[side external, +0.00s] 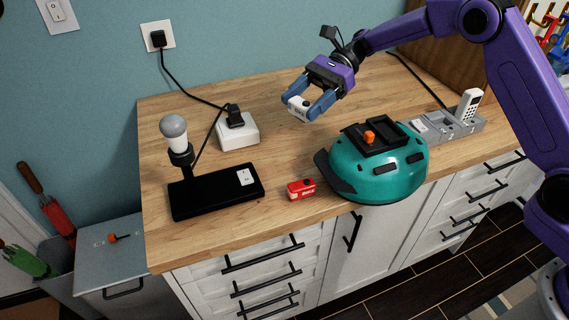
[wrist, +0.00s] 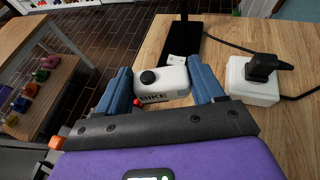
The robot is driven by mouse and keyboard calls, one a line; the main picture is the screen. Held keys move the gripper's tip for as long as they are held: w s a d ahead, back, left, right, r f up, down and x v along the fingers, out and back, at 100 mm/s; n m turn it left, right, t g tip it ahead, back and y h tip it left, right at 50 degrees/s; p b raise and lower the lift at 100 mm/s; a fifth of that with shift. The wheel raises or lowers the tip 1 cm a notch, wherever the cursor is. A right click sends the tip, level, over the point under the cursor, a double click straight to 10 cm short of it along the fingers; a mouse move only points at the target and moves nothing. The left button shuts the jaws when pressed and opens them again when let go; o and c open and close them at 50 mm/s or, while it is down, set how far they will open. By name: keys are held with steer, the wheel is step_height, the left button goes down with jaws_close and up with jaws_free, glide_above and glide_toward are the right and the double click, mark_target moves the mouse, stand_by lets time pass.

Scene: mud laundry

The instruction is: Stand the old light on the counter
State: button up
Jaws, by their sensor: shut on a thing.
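My gripper (side external: 302,110) is shut on a small white light (side external: 297,103), held above the back middle of the wooden counter (side external: 280,160). In the wrist view the white light (wrist: 163,83) sits between the blue fingers, with a round black lens or knob and the word "BIKE" on its side. A small red light-like box (side external: 301,189) with white lettering rests on the counter near the front edge. I cannot tell from looks alone which is called old. A teal helmet (side external: 375,165) with a black mount and orange knob sits right of the red box.
A black base with a bulb lamp (side external: 174,130) stands at the left. A white adapter box (side external: 238,131) with a black plug and cable is behind it. A grey charging dock (side external: 455,125) is at the right. Bare wood lies between the adapter and helmet.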

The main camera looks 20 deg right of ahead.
mark_target(290, 113)
steer(key=a+f, duration=0.3)
steer(key=shift+w+a+f, duration=0.1)
steer(key=shift+w+f, duration=0.05)
steer(key=shift+w, duration=0.25)
steer(key=shift+a+f, duration=0.1)
steer(key=shift+f, duration=0.2)
steer(key=shift+n, duration=0.3)
step_height(290, 113, down, 10)
steer(key=shift+r, duration=0.1)
steer(key=o, duration=1.1)
steer(key=shift+f, duration=0.2)
steer(key=shift+c, duration=0.2)
steer(key=shift+r, duration=0.2)
steer(key=v, duration=1.2)
steer(key=shift+w+a, duration=0.1)
steer(key=shift+w, duration=0.15)
